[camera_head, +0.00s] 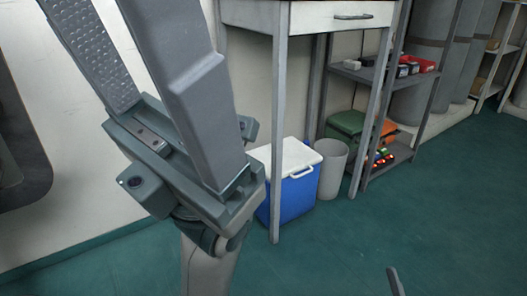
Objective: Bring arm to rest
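My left gripper (110,25) fills the left part of the head view, its arm coming up from the bottom edge. Its two fingers point upward and stand apart, with the white wall showing between them. One finger shows a studded inner pad. The fingertips run out of the top of the picture, and I see nothing held in the visible gap. A small grey tip (395,281) at the bottom edge, right of centre, looks like part of my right gripper. The rest of it is out of frame.
A table (310,17) with a drawer stands behind my gripper. Under it are a blue cooler (290,195) with a white lid and a grey bin (331,168). A metal shelf (405,85) with boxes stands to the right. The green floor (440,205) at right is clear.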

